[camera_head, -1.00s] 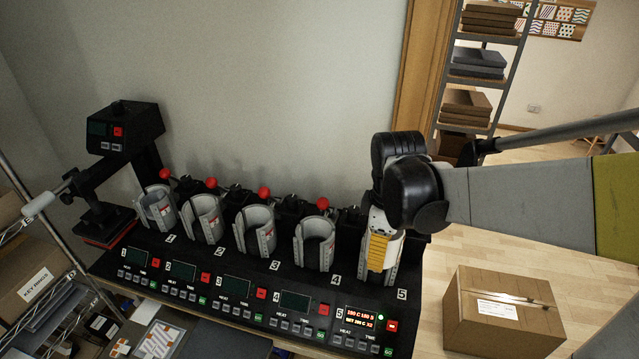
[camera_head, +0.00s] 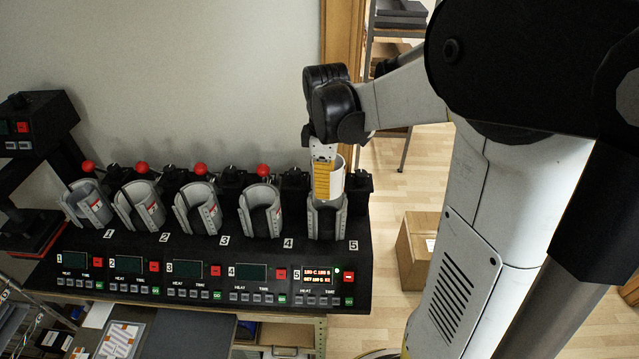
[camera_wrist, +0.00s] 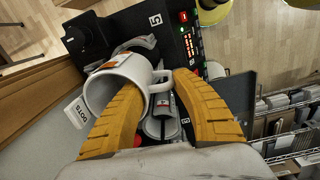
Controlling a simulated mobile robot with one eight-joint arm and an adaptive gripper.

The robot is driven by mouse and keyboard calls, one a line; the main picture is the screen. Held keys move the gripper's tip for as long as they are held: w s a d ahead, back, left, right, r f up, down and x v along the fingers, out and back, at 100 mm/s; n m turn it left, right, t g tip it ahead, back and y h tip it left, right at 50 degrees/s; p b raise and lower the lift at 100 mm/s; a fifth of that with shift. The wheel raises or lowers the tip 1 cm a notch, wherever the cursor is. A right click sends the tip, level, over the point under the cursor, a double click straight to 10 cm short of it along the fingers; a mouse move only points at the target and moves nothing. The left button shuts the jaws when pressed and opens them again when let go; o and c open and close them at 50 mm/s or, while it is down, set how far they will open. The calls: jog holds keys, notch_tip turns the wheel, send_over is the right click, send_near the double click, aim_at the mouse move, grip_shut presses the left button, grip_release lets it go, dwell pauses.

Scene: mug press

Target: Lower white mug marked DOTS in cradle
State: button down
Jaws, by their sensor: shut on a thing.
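The white mug (camera_wrist: 110,92) is held by my gripper (camera_wrist: 158,80) in the wrist view. Its handle lies between the orange fingertips and its open mouth faces the camera. A white tag (camera_wrist: 76,113) at its left shows upside-down lettering that seems to read DOTS. In the head view my gripper (camera_head: 324,188) is over the grey cradle (camera_head: 327,222) numbered 5, the rightmost one. The mug (camera_head: 338,178) stands roughly upright at the cradle's top. Whether its bottom is inside the cradle is hidden by the cradle wall and fingers.
Several grey cradles with red-knobbed levers, such as cradle 4 (camera_head: 261,212), stand in a row to the left. Station 5's display (camera_head: 318,274) is lit. A cardboard box (camera_head: 416,250) is on the floor at right. The wall (camera_head: 200,80) is close behind the press.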

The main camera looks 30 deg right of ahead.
notch_tip(320, 180, down, 11)
jog(key=b, duration=0.8)
jog(key=shift+f+b, duration=0.2)
jog(key=shift+b, duration=0.15)
jog(key=c, duration=1)
grip_release()
jog(key=shift+s, duration=0.1)
jog(key=shift+o, duration=0.2)
notch_tip(320, 180, up, 12)
jog(key=shift+s+a+r, duration=0.1)
jog(key=shift+s+a, duration=0.05)
